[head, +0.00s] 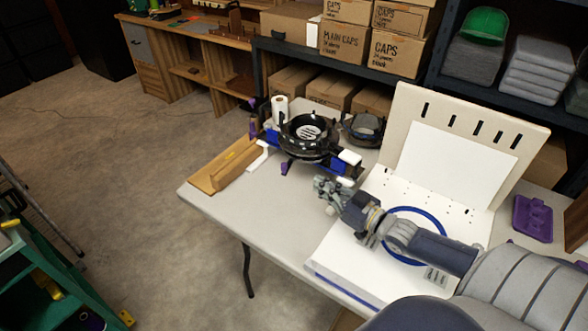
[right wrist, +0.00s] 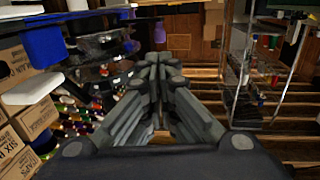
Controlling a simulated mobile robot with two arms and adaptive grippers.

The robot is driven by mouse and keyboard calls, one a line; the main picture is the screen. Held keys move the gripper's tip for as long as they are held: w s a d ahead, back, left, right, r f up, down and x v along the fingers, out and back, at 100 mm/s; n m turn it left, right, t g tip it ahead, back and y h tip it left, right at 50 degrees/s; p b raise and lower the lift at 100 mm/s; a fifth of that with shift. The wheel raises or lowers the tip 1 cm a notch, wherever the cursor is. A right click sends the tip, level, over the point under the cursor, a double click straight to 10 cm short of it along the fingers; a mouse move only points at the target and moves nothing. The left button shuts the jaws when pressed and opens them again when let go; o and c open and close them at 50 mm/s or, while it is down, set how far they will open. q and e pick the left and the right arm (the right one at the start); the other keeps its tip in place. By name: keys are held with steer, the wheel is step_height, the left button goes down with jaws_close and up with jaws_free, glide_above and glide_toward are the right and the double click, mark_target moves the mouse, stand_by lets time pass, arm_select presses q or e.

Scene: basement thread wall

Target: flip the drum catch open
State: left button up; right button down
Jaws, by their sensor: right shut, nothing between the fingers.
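The black drum (head: 308,137) with its round slotted face sits on a blue-edged stand (head: 268,137) at the table's back edge. A white block (head: 349,157) shows at its right side. I cannot tell which small part is the catch or how it stands. My right gripper (head: 322,186) is just in front and to the right of the drum, apart from it. In the right wrist view its fingers (right wrist: 160,62) are shut together and empty. There the drum (right wrist: 100,46) is left of the fingers, with a white lever-like piece (right wrist: 32,90) nearer. My left gripper is not in view.
A white board with a blue ring (head: 440,222) lies under my right arm, before an upright slotted panel (head: 462,145). Cardboard boxes (head: 398,52) stand behind. The table's front left is clear.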

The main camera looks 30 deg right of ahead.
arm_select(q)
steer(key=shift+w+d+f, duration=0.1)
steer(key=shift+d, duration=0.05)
arm_select(e)
steer(key=x, duration=1)
steer(key=shift+w, duration=0.3)
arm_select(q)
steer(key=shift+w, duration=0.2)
